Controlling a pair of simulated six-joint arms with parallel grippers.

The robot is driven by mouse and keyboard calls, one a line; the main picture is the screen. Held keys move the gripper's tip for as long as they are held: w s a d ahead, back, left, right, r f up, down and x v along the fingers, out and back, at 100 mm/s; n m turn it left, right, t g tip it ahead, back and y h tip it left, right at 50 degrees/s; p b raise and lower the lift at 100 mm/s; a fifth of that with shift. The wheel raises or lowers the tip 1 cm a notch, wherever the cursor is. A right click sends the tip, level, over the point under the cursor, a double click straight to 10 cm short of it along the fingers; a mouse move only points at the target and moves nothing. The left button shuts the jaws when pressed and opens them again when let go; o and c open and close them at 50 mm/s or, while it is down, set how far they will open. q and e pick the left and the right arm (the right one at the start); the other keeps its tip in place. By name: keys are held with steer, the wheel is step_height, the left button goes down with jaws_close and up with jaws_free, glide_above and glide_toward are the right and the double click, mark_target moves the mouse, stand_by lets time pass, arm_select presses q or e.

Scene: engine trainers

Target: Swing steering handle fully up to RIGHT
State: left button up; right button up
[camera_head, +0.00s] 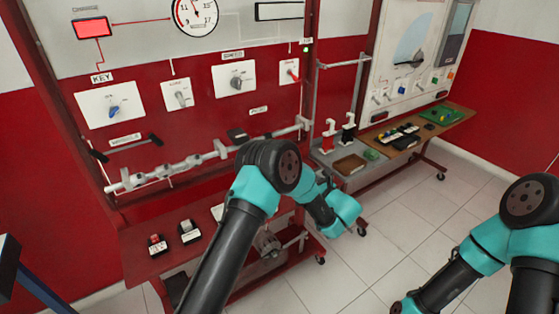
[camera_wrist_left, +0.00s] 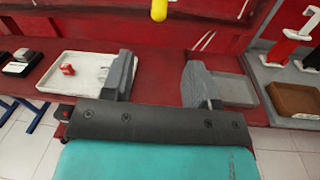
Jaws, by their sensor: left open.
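I cannot tell for certain which part is the steering handle. A bar with dark grips (camera_head: 129,147) sits on the left of the red trainer, above a silver shaft. In the left wrist view a yellow rounded tip (camera_wrist_left: 159,9) hangs at the top edge, beyond the fingers; the rest of it is out of frame. My left gripper (camera_wrist_left: 158,83) is open and empty, its two grey fingers wide apart over the red bench. In the head view my left arm bends in front of the trainer and its fingers are hidden. My right gripper is outside the frames.
A white tray (camera_wrist_left: 57,82) with a small red part lies left of the fingers. A brown tray (camera_wrist_left: 297,99) and a red-and-white stand (camera_wrist_left: 288,42) are at the right. Dial panels (camera_head: 236,79) line the red board. Tiled floor (camera_head: 400,250) is clear between my arms.

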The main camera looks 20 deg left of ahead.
arm_select(q)
steer(key=x, duration=1.7)
steer(key=shift+w+a, duration=0.1)
steer(key=shift+a, duration=0.1)
jaws_close()
